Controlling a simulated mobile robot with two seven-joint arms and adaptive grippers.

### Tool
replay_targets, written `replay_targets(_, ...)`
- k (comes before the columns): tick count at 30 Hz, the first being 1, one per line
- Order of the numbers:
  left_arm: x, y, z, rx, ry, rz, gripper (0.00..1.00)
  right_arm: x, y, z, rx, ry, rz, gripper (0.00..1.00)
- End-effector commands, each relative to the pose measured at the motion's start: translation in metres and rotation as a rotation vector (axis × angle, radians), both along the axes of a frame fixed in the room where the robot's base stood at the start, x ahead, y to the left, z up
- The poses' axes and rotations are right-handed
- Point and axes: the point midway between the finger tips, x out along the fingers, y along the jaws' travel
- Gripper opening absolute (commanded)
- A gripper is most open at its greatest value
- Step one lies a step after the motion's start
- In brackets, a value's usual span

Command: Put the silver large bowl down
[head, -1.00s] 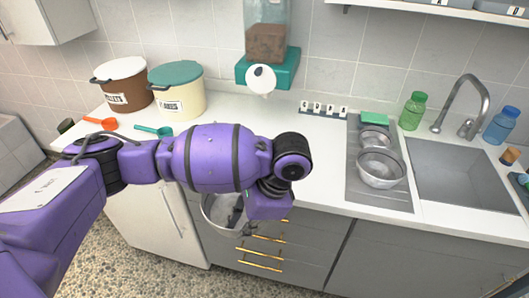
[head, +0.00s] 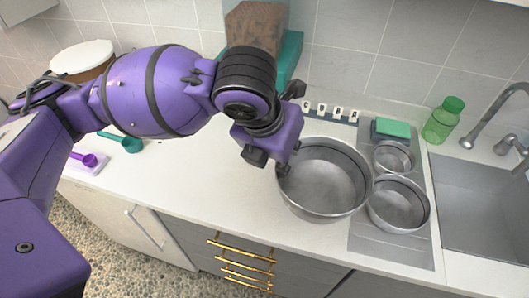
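The silver large bowl (head: 323,183) sits upright and empty at the left edge of the grey drainboard, apparently resting on the white counter. My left gripper (head: 277,128) is at the bowl's upper left rim, with its dark fingers spread apart and nothing visible between them. The gripper hides a little of the rim there. A medium silver bowl (head: 399,206) stands just right of the large bowl; I cannot tell whether they touch. A small silver bowl (head: 393,159) stands behind the medium one. My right gripper is out of view.
The drainboard (head: 393,247) also holds a green sponge (head: 393,127). A green bottle (head: 442,122) stands by the sink (head: 485,205). A teal-based dispenser (head: 290,58) and small letter blocks (head: 322,109) are behind.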

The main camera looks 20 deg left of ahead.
Motion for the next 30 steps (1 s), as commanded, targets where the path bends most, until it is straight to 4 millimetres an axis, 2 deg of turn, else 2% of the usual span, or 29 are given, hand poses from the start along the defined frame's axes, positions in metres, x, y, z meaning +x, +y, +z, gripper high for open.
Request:
replay_targets(4,0.009,0.021,-0.012,0.003,0.007,-0.006,0.00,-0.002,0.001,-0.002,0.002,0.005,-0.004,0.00)
replay_targets(11,0.035,0.073,-0.037,0.004,0.007,-0.002,0.00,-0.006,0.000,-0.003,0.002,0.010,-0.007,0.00)
replay_targets(15,0.045,0.095,-0.062,0.002,0.010,-0.005,0.00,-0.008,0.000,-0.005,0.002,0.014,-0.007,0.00)
replay_targets(21,0.056,0.113,-0.086,0.001,0.005,-0.009,0.00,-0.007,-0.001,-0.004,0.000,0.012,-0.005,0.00)
replay_targets(26,0.059,0.118,-0.092,0.000,0.003,-0.009,0.00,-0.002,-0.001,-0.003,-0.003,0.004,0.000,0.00)
replay_targets(30,0.062,0.123,-0.108,0.000,0.006,-0.009,0.00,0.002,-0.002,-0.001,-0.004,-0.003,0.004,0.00)
